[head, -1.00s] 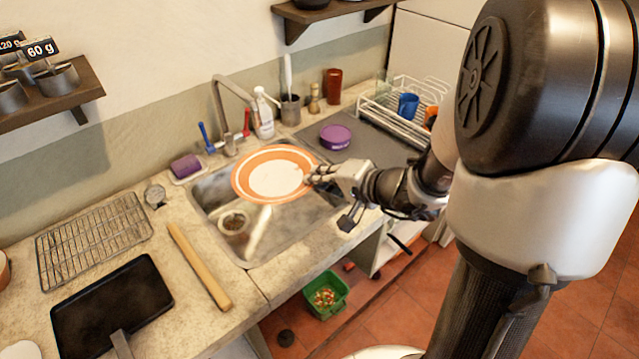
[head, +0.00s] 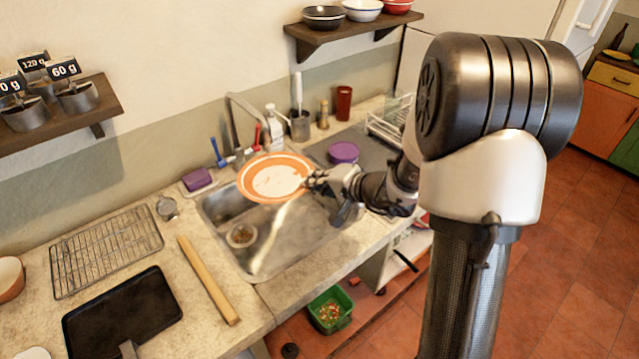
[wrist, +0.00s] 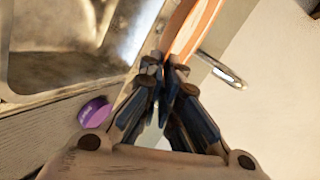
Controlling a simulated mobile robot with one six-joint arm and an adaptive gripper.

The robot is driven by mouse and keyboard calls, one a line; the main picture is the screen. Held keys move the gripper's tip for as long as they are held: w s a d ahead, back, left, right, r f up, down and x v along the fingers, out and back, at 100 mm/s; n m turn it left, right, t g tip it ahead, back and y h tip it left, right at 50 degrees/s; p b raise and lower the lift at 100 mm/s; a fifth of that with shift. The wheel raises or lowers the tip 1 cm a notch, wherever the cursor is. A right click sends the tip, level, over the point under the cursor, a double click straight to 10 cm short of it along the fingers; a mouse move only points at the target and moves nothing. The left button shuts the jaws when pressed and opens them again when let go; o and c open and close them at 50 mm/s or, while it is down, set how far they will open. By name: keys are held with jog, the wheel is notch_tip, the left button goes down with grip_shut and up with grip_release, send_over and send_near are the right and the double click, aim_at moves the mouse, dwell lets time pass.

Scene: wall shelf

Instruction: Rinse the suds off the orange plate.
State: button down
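The orange plate (head: 251,191) has a wide orange rim and a white middle. It is held tilted above the sink (head: 222,207), in front of the faucet (head: 236,118). My gripper (head: 309,180) is shut on its right rim; in the wrist view the fingers (wrist: 166,78) close on the plate's edge (wrist: 188,32). Thin marks show on the white middle; I cannot tell whether they are suds. A pale streak (head: 272,238) runs below the plate into the basin; it may be water or a reflection. A blue lever (head: 217,152) and a red lever (head: 257,137) stand by the faucet.
A purple sponge (head: 197,179) lies left of the faucet. A soap bottle (head: 274,128) and a purple round container (head: 343,152) stand behind and right.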

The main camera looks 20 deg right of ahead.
aim_at(309, 168)
jog(key=shift+w+a+p, duration=0.1)
jog(key=shift+w+p, duration=0.25)
jog(key=shift+w, duration=0.55)
jog(key=shift+w+f+b, duration=0.4)
jog(key=shift+w+b, duration=0.35)
jog(key=shift+w, duration=0.1)
jog(key=shift+w+a+f+b, duration=0.15)
jog(key=shift+w+b, duration=0.45)
jog(key=shift+w, duration=0.6)
jog(key=shift+d+b, duration=0.4)
jog(key=shift+d, duration=0.25)
